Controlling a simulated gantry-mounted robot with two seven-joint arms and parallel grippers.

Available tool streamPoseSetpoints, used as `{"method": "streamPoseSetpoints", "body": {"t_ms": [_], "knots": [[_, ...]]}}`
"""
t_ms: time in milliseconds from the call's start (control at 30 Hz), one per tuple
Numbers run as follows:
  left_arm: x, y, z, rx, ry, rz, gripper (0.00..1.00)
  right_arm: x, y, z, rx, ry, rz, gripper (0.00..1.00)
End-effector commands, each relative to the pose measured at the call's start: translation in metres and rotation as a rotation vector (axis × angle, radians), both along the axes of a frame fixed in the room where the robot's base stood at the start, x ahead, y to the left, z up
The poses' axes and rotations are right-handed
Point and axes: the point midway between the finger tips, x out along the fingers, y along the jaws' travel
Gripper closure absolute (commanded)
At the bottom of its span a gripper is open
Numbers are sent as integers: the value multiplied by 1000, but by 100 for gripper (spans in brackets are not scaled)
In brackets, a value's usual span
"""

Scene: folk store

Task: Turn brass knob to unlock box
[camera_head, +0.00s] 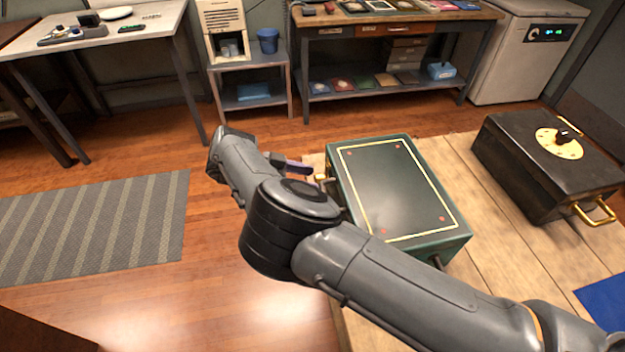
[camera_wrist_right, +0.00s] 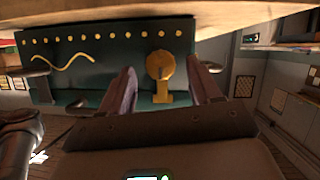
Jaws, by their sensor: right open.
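The dark green box (camera_head: 395,190) with a yellow line round its lid sits on the wooden table. Its side (camera_wrist_right: 95,60) fills the right wrist view, with gold studs and a wavy gold line. The brass knob (camera_wrist_right: 160,66), a round disc with a tab, is on that side. A bit of brass (camera_head: 321,178) shows at the box's left edge in the head view. My right gripper (camera_head: 300,168) is beside that edge, open. Its purple fingers (camera_wrist_right: 162,80) appear on either side of the knob; I cannot tell whether they touch it. My left gripper is not in view.
A black box (camera_head: 545,165) with a gold dial and gold handle stands right of the green box on the table (camera_head: 500,265). A blue sheet (camera_head: 604,298) lies at the right. My right arm crosses in front of the green box.

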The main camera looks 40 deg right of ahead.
Motion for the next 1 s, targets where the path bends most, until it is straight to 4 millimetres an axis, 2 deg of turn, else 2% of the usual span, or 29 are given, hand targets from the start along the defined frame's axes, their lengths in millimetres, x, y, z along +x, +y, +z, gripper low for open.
{"method": "streamPoseSetpoints", "body": {"t_ms": [200, 600, 933, 1000], "knots": [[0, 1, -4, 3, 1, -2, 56, -10, -14, -8, -2, 1, 1, 37], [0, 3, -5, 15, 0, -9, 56, -12, -17, -9, -1, 0, 1, 39], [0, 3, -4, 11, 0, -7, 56, -12, -17, -9, -1, 0, 1, 89], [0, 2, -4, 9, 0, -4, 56, -12, -17, -9, -1, 0, 1, 93]]}}
